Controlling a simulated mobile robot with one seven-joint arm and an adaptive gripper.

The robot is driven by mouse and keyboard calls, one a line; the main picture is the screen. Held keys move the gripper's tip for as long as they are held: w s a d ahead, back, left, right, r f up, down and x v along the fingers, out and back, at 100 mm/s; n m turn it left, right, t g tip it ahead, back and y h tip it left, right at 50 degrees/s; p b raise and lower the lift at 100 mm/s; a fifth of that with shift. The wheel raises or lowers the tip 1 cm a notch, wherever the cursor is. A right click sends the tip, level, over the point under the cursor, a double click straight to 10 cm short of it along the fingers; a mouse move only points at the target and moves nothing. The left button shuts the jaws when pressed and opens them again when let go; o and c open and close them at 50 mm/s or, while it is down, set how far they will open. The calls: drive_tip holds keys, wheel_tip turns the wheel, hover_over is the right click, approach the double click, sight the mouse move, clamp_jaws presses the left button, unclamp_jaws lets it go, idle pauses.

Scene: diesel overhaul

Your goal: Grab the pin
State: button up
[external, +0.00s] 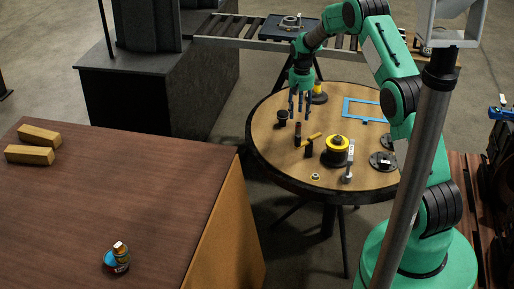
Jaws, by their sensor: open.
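My gripper (300,106) points down above the back left of the round table (268,152), its fingers apart and nothing seen between them. Just below it stands a small dark upright cylinder (297,134), which may be the pin; it is too small to be sure. A short dark knob-like part (282,118) stands to its left. A yellow piece (313,137) lies to its right, with another small dark upright part (309,149) in front. I cannot tell how high the fingertips are above these parts.
A yellow-topped black part (337,146), a grey upright part (347,168), a small ring (315,176) and black discs (383,160) crowd the table's right and front. A blue frame (363,101) lies behind. A yellow-and-black part (319,93) stands close beside my gripper.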

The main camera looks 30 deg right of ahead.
sight(296, 124)
drive_tip(key=shift+f, duration=0.65)
drive_tip(key=shift+f, duration=0.15)
drive_tip(key=shift+a+f+b, duration=0.1)
drive_tip(key=shift+f+b, duration=0.75)
drive_tip(key=shift+f, duration=1.65)
clamp_jaws()
